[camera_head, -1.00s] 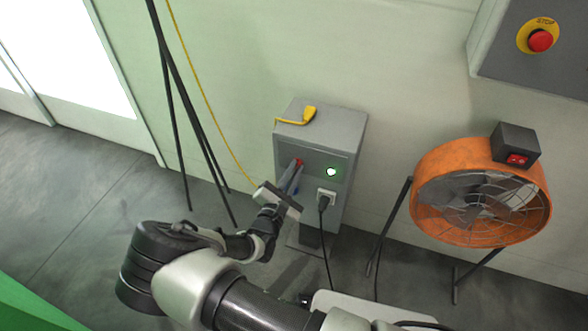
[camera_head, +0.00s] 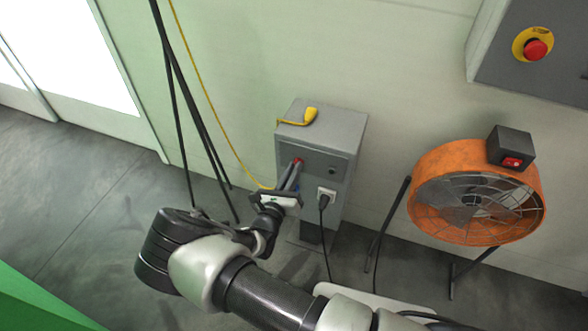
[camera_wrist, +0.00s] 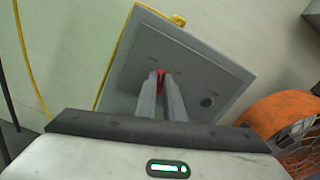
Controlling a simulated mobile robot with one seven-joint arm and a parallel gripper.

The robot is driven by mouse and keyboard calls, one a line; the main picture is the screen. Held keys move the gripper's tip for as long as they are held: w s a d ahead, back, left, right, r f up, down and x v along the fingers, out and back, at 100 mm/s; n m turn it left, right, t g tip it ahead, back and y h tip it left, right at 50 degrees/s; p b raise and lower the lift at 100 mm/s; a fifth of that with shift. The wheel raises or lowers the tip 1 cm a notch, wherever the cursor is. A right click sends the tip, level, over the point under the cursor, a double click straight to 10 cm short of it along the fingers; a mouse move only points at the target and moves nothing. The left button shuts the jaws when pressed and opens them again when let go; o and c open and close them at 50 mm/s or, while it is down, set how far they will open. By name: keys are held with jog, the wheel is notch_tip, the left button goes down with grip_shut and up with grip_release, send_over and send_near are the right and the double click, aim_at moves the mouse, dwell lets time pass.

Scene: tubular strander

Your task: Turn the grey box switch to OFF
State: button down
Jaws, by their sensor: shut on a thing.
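The grey box (camera_head: 352,135) stands against the wall, and its front panel also shows in the wrist view (camera_wrist: 190,62). Its red switch (camera_head: 298,161) is on the left of the front panel. My gripper (camera_head: 292,172) is at the panel, shut on the red switch, which shows between the fingertips in the wrist view (camera_wrist: 161,74). The fingers hide most of the switch, so its exact angle is hard to see. The round lamp (camera_head: 332,170) right of it is dark, and it is dark in the wrist view too (camera_wrist: 207,101).
A white plug (camera_head: 326,194) with a black cable sits in the box's lower front. A yellow connector (camera_head: 311,115) lies on top. An orange fan (camera_head: 425,190) stands at right, with a grey panel and red stop button (camera_head: 536,50) above. Dark poles (camera_head: 187,105) stand at left.

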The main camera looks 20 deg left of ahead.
jog(key=n, duration=0.5)
jog(key=shift+a+f, duration=0.1)
jog(key=shift+n, duration=0.3)
dwell(0.4)
jog(key=c, duration=1.9)
grip_release()
jog(key=shift+o, duration=0.2)
jog(key=s+a+p, duration=0.1)
jog(key=s+p, duration=0.1)
jog(key=s, duration=1.5)
jog(key=shift+s+a, duration=0.2)
jog(key=shift+s, duration=0.05)
jog(key=shift+w, duration=0.1)
